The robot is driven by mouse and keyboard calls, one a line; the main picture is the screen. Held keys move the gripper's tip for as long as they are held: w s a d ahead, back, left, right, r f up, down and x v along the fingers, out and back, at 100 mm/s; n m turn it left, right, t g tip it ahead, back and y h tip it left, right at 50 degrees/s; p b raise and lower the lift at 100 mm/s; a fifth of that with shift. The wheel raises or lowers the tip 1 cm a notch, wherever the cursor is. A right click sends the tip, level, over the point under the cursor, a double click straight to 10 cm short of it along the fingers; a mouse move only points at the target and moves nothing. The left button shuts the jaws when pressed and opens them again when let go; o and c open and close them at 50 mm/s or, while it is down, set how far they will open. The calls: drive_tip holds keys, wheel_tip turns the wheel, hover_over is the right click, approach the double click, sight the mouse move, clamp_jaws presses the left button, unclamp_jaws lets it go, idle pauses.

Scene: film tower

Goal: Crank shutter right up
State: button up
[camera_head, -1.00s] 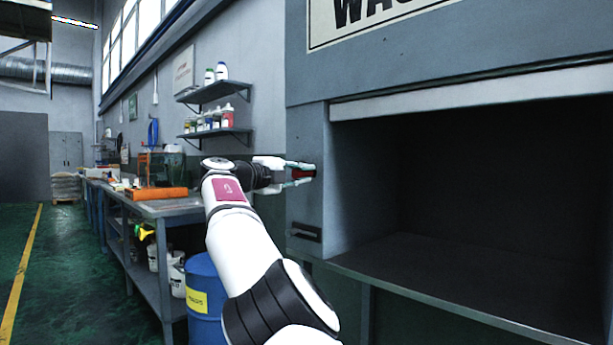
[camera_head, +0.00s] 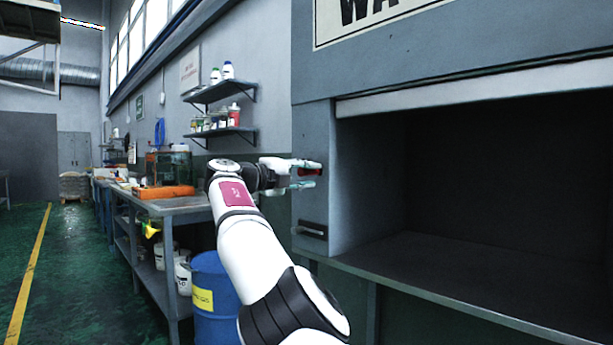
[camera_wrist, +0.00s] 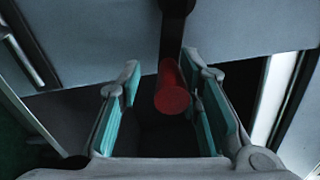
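The shutter (camera_head: 470,90) shows as a pale strip along the top of the dark opening in the grey cabinet, with most of the opening clear below it. The crank's red handle (camera_head: 311,172) is on the cabinet's left post; it also shows in the wrist view (camera_wrist: 172,90), on a dark crank arm (camera_wrist: 174,30). My gripper (camera_head: 316,174) is open at the handle. In the wrist view its two teal-padded fingers (camera_wrist: 167,100) stand on either side of the handle, with a visible gap on each side. The crank's pivot is hidden.
A dark recessed pull (camera_head: 312,231) sits low on the left post. The cabinet's ledge (camera_head: 440,265) juts out at right. A workbench (camera_head: 180,208), a blue drum (camera_head: 212,280) and wall shelves (camera_head: 222,92) stand at left. Green floor is free at far left.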

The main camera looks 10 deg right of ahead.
drive_tip(key=shift+r, duration=0.1)
drive_tip(key=shift+v, duration=0.8)
drive_tip(key=v, duration=1)
drive_tip(key=shift+s+a, duration=0.1)
drive_tip(key=shift+s, duration=0.05)
